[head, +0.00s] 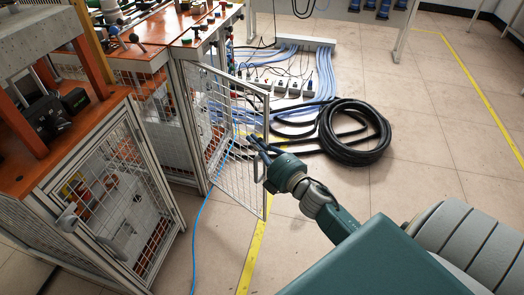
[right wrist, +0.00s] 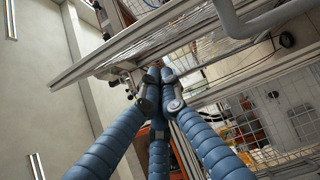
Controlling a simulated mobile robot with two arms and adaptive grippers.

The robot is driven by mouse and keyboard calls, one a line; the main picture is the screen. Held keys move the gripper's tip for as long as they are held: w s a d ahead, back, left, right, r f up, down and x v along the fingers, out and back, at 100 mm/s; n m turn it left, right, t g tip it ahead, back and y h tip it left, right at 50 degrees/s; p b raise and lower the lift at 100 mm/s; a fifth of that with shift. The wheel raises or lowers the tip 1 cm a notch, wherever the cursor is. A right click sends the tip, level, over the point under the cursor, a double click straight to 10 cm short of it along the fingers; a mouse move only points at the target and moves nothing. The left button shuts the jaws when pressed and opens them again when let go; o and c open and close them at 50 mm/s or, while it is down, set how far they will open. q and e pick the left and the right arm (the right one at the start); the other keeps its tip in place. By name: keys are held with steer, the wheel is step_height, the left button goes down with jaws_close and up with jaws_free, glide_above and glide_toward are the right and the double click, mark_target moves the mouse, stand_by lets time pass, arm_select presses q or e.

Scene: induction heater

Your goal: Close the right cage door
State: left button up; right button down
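The right cage door (head: 240,125), a wire-mesh panel in a light metal frame, stands swung open from the cage in the head view. Its grey handle (head: 258,167) is near the free edge. My right gripper (head: 259,146) is at that free edge, just above the handle; I cannot tell whether it touches the door. In the right wrist view its blue fingers (right wrist: 160,77) come together at the tips with nothing visible between them. A grey tube like a handle (right wrist: 262,22) passes outside the fingers at the upper right. My left gripper is not in view.
A nearer cage door (head: 118,190) on the left is shut. Orange-topped benches (head: 140,55) carry equipment. A coiled black hose (head: 355,135), power strips (head: 285,88) and blue cables lie behind the open door. A thin blue hose (head: 197,220) crosses the floor. Floor at right is clear.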

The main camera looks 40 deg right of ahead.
mark_target(262, 137)
steer(key=shift+w+d, duration=0.15)
steer(key=shift+d, duration=0.65)
steer(key=shift+w+d, duration=0.15)
steer(key=shift+d, duration=0.6)
